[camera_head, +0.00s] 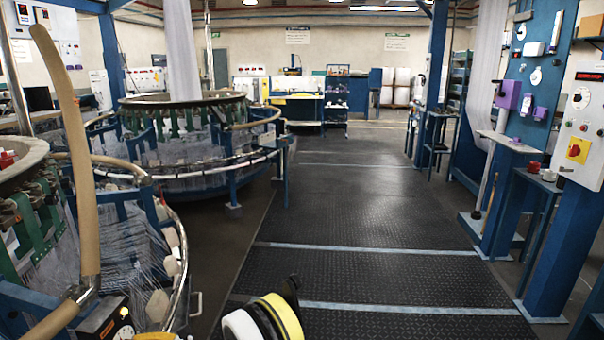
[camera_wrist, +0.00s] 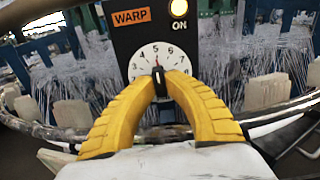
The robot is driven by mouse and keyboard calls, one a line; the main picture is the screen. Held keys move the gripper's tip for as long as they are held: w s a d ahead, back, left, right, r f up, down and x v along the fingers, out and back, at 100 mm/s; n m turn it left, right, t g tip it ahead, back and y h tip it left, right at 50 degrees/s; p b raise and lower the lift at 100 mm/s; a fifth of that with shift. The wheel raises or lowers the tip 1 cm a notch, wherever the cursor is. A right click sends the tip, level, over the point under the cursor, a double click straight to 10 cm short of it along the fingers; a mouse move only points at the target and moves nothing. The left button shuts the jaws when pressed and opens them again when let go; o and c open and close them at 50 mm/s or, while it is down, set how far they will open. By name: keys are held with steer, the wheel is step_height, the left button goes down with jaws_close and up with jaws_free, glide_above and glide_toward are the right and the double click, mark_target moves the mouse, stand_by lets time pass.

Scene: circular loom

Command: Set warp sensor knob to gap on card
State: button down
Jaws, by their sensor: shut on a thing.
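The warp sensor is a black box (camera_wrist: 125,38) with an orange WARP label and a lit lamp marked ON, in the wrist view. Its top also shows at the bottom left of the head view (camera_head: 107,322). Its white dial (camera_wrist: 146,55) has numbers around the rim. The small black knob (camera_wrist: 158,74) is at the dial's centre, and its pointer appears to be up near the 5. My gripper (camera_wrist: 160,82) has its yellow fingers shut on the knob from below. The fingers hide the lower dial. I cannot make out a gap card in either view.
A curved metal rail (camera_wrist: 45,132) and several pale blocks (camera_wrist: 73,113) flank the sensor, with fine threads behind. The circular loom (camera_head: 185,150) fills the left. The dark walkway (camera_head: 370,220) is clear. A blue panel (camera_head: 530,75) and control box (camera_head: 583,120) stand right.

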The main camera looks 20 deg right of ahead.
steer(key=c, duration=1.4)
jaws_free()
steer(key=shift+v, duration=3.45)
